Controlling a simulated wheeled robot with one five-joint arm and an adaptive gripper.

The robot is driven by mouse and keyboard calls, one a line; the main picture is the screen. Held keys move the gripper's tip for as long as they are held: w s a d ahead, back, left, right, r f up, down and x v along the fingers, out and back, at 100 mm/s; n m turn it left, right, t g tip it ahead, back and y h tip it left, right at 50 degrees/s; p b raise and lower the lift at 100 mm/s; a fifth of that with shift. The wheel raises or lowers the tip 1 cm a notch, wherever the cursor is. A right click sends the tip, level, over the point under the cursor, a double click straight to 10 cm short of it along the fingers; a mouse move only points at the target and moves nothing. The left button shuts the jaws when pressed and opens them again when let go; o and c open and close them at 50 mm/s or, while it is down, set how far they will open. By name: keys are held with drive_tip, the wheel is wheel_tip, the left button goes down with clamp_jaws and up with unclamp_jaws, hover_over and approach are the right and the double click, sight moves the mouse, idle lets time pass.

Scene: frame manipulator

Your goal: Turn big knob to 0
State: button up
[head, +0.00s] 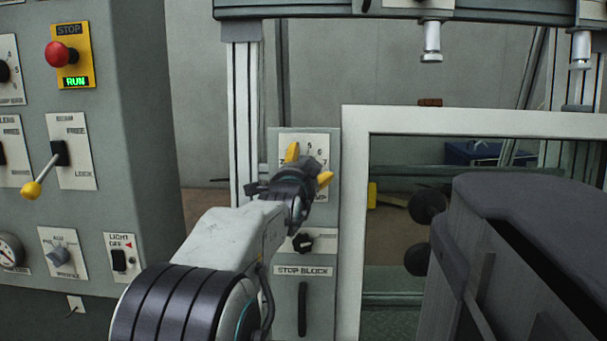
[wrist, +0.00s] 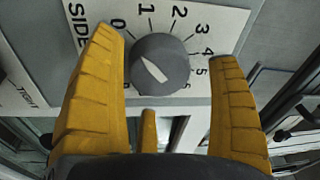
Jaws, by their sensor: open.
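The big knob (wrist: 160,66) is a round dark grey dial with a white wedge mark, on a white plate with numbers around it. The mark slants from upper left to lower right; the 0 is at the knob's upper left. My gripper (wrist: 166,48) is open, with one yellow finger at the knob's left and the other at its right, apart from it at the right. Whether the left finger touches is unclear. In the head view my gripper (head: 308,165) is in front of the numbered plate (head: 318,140) and hides the knob.
Below the plate are a small black knob (head: 302,243) and a STOP BLOCK label (head: 302,271) over a black slot. A control cabinet (head: 128,150) with a red stop button (head: 60,55) and a yellow-tipped lever (head: 32,189) stands left. A white frame (head: 354,200) borders the panel's right.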

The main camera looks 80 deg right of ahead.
drive_tip(key=shift+d, duration=0.1)
idle(0.3)
drive_tip(key=c, duration=1.2)
drive_tip(key=shift+r, duration=0.1)
